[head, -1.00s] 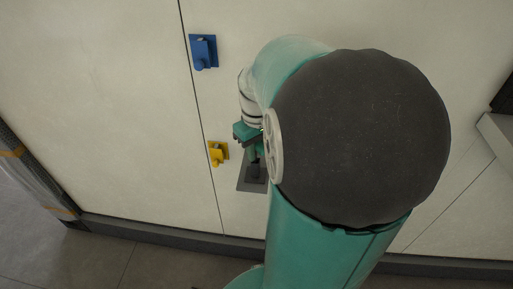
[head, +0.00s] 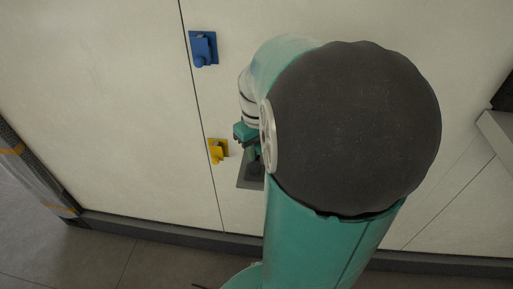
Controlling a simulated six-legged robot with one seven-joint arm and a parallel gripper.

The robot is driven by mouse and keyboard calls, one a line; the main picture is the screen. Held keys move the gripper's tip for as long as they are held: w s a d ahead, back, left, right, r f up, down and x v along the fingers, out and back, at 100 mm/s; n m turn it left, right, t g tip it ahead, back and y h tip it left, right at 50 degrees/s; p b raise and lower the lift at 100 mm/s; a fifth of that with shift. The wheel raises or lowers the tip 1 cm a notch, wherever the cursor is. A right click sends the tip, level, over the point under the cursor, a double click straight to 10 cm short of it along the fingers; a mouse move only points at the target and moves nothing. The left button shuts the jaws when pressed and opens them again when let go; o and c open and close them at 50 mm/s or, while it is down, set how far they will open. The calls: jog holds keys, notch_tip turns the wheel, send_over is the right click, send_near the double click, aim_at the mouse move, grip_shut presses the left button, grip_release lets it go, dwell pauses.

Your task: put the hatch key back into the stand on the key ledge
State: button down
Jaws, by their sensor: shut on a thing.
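My gripper (head: 253,151) shows in the head view just left of my arm's large dark joint, over a small grey ledge (head: 246,183) on the pale wall. It is shut on the hatch key, of which I can make out little. A dark round shape (head: 256,169) stands on the ledge just below the fingers; it looks like the stand. I cannot tell whether the key is in the stand or above it. My arm hides the right side of the ledge.
A blue latch (head: 203,49) is on the wall at upper left, and a yellow latch (head: 217,151) is close to the left of my gripper. A dark vertical seam runs beside both. A strapped post (head: 40,180) stands at far left.

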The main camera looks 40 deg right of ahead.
jog(key=c, duration=1.2)
grip_release()
jog(key=shift+o, duration=0.2)
notch_tip(320, 180, up, 14)
jog(key=shift+f, duration=0.1)
notch_tip(320, 180, up, 6)
